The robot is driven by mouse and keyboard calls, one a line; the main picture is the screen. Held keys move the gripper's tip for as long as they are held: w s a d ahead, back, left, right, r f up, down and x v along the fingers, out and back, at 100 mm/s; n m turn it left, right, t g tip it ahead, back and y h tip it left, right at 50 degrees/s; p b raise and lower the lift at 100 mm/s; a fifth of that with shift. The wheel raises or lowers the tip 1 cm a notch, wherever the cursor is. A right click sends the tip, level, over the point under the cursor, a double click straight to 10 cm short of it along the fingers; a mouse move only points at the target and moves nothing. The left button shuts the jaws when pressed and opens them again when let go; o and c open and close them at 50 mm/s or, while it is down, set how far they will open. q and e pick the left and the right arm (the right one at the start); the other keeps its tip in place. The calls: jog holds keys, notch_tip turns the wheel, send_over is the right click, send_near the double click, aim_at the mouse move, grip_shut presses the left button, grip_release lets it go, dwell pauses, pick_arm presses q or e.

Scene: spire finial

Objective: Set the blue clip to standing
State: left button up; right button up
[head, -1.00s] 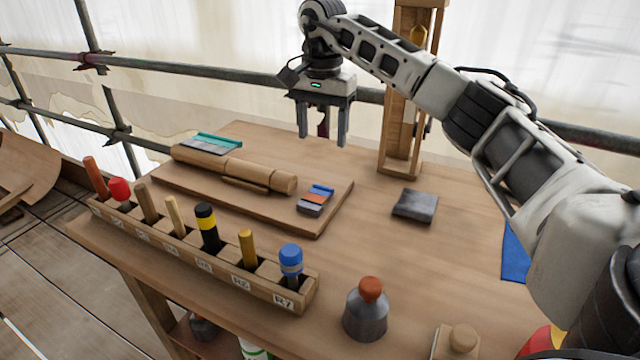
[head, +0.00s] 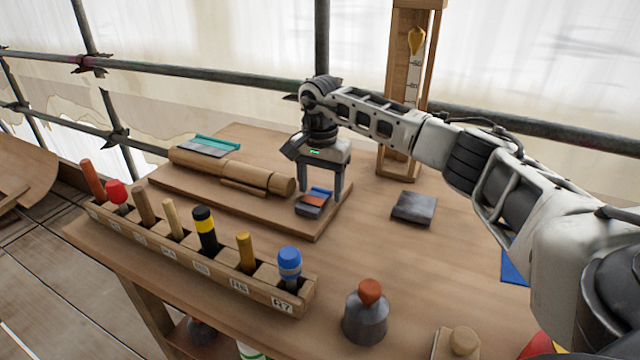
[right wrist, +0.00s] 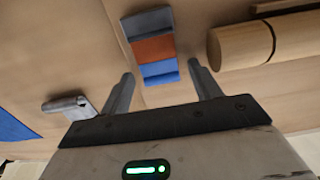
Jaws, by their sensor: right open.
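A small banded piece (head: 313,203), grey, orange and blue, lies on the raised wooden board near its right corner. I take its blue part (right wrist: 159,72) to be the blue clip; it looks flat, not upright. My right gripper (head: 321,195) is open and points down just over this piece. In the right wrist view the blue part shows between the two open fingers (right wrist: 159,76), with gaps on both sides. I cannot tell whether the fingertips touch the board. My left gripper is not in view.
A turned wooden spindle (head: 250,175) lies on the board (head: 265,213) left of the gripper. A rack (head: 180,245) of several handled tools runs along the front.

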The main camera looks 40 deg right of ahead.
aim_at(316, 197)
jog(key=c, duration=1)
jog(key=shift+r, duration=0.15)
jog(key=shift+s+a+r+t+h+p, duration=0.15)
jog(key=shift+r+t+h+p, duration=0.2)
jog(key=shift+h, duration=0.2)
jog(key=shift+a+r+t+h+p, duration=0.15)
jog(key=shift+t+h+p, duration=0.1)
jog(key=shift+h+p, duration=0.25)
jog(key=shift+s+a+r+t+h, duration=0.1)
jog(key=shift+a+r+t+h, duration=0.2)
jog(key=shift+h, duration=0.35)
jog(key=shift+s+a+r+t+h, duration=0.1)
jog(key=shift+t+h, duration=0.25)
jog(key=shift+h, duration=0.3)
jog(key=shift+s+a+r+t+h, duration=0.1)
jog(key=shift+a+t+h, duration=0.2)
jog(key=shift+h, duration=0.35)
jog(key=shift+d, duration=0.1)
jog(key=o, duration=1)
